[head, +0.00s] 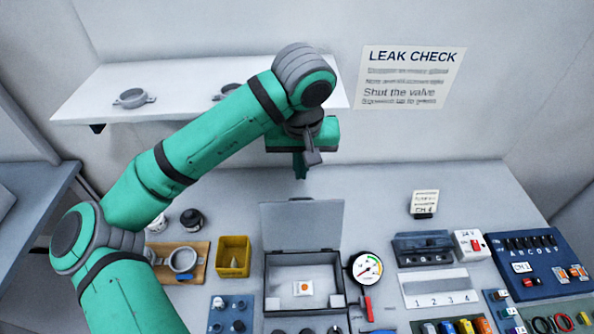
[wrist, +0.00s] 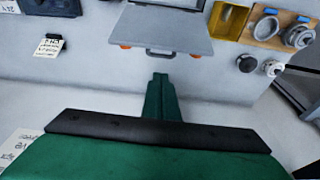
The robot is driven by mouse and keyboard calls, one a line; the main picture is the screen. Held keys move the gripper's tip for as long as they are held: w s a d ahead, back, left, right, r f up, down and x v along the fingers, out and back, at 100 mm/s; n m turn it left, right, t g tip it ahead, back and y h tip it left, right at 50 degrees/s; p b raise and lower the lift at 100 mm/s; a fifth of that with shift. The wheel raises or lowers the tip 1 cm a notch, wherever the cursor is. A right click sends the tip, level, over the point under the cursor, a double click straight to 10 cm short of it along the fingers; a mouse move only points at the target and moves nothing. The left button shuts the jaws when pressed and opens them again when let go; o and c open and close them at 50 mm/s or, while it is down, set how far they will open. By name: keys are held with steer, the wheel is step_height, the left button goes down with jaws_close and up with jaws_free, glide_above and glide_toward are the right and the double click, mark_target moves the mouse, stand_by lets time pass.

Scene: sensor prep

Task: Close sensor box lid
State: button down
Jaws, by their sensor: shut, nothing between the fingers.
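The sensor box (head: 304,293) is a grey case on the bench. Its lid (head: 302,226) stands raised at the back edge, so the box is open. A white card with an orange mark (head: 303,287) lies inside. In the wrist view the lid (wrist: 168,32) shows at the top centre, with orange pieces beside its corners. My gripper (head: 300,172) is shut and empty, pointing down above and behind the lid, apart from it. In the wrist view its green fingers (wrist: 160,90) are together, below the lid's edge in the picture.
A yellow bin (head: 233,257) and a wooden board with a ring part (head: 183,260) stand left of the box. A pressure gauge (head: 366,268) and a red-handled tool (head: 368,307) are close on its right. A shelf (head: 190,75) hangs behind my arm. The bench behind the lid is clear.

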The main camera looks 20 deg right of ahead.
steer(key=x, duration=0.9)
steer(key=shift+f, duration=0.2)
steer(key=shift+w, duration=0.15)
